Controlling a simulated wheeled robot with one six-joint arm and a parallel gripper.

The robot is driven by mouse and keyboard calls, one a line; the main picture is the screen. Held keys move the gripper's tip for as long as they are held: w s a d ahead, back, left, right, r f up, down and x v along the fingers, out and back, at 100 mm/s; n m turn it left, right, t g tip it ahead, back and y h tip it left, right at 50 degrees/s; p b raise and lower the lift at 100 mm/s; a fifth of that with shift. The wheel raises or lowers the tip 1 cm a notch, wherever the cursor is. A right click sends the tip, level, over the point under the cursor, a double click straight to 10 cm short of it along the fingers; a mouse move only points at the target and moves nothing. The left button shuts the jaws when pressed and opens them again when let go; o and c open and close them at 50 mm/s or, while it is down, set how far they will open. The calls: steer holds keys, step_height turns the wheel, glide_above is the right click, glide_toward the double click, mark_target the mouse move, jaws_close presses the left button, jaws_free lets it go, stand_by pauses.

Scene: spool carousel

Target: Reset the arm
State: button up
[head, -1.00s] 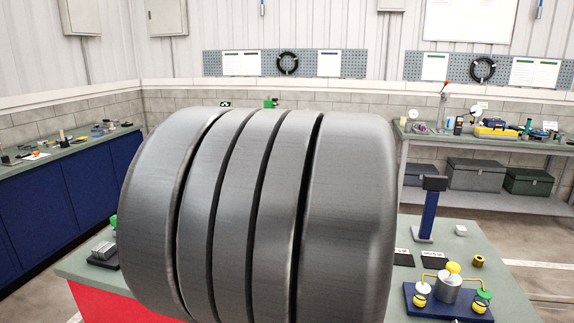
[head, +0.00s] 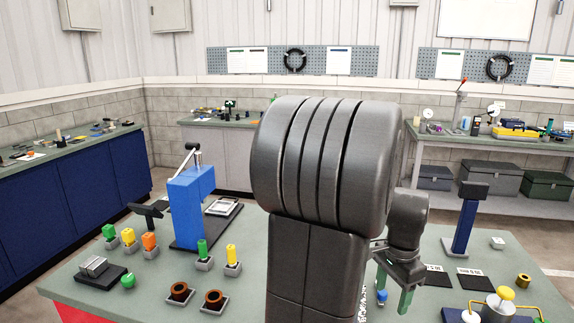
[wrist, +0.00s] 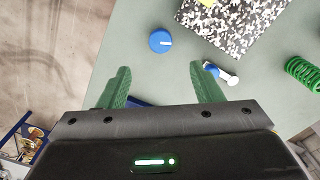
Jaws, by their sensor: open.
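My gripper (head: 394,292) shows in the head view right of my dark arm, over the table's right half, with green fingers pointing down. In the wrist view my gripper (wrist: 158,78) has its two green fingers wide apart with nothing between them. A round blue cap with a white mark (wrist: 160,41) lies on the table beyond the fingertips. A small white and blue piece (wrist: 222,74) lies close beside the right finger. My arm hides the middle of the table in the head view.
The green table top (head: 235,280) carries a blue press (head: 190,208), coloured plugs in grey holders, two copper rings (head: 180,292) and a blue post (head: 466,222). The wrist view shows a speckled mat (wrist: 240,32), a green spring (wrist: 303,73) and the table's edge at left.

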step_height(320, 180, down, 13)
steer(key=shift+p, duration=0.3)
steer(key=shift+w+d+f+n, duration=0.1)
steer(key=shift+f+n, duration=0.2)
steer(key=shift+n, duration=0.2)
steer(key=shift+r+n+b, duration=0.1)
steer(key=shift+n+b, duration=0.65)
steer(key=shift+n, duration=1.05)
